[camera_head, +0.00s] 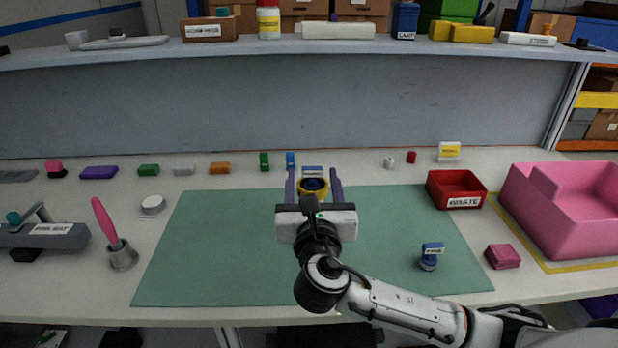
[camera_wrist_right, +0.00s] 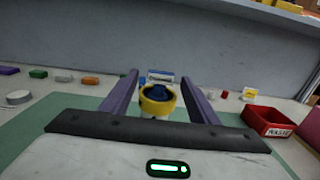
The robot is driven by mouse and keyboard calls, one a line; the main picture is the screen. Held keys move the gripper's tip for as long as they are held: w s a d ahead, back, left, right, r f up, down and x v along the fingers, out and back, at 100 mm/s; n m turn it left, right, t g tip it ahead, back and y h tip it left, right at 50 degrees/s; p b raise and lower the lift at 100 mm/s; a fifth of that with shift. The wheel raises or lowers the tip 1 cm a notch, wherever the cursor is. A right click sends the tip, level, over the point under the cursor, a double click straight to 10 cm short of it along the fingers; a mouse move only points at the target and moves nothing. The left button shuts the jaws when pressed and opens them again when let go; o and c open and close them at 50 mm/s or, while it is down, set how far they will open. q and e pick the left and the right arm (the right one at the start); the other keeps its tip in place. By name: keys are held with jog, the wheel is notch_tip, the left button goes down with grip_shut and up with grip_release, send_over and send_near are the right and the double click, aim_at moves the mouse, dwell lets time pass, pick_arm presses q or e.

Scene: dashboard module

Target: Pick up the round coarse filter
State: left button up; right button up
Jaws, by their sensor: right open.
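A round yellow piece with a dark blue centre (camera_head: 313,187) stands near the back edge of the green mat. It looks like the round coarse filter, though no label on it is readable. It also shows in the wrist view (camera_wrist_right: 158,105). My right gripper (camera_head: 313,172) is open, with one purple finger on each side of the piece and visible gaps between. The fingers reach past it toward the back. A flat white round disc (camera_head: 152,203) lies on the table left of the mat. My left gripper is not in view.
A small white-and-blue labelled box (camera_head: 312,170) stands just behind the yellow piece. A red waste bin (camera_head: 456,190) and pink tray (camera_head: 562,215) are at the right. A blue stamp-like item (camera_head: 430,258) stands on the green mat (camera_head: 220,250), whose left half is clear.

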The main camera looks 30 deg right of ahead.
jog(key=x, duration=0.6)
jog(key=shift+w+d, duration=0.2)
jog(key=shift+f, duration=0.15)
jog(key=c, duration=1.1)
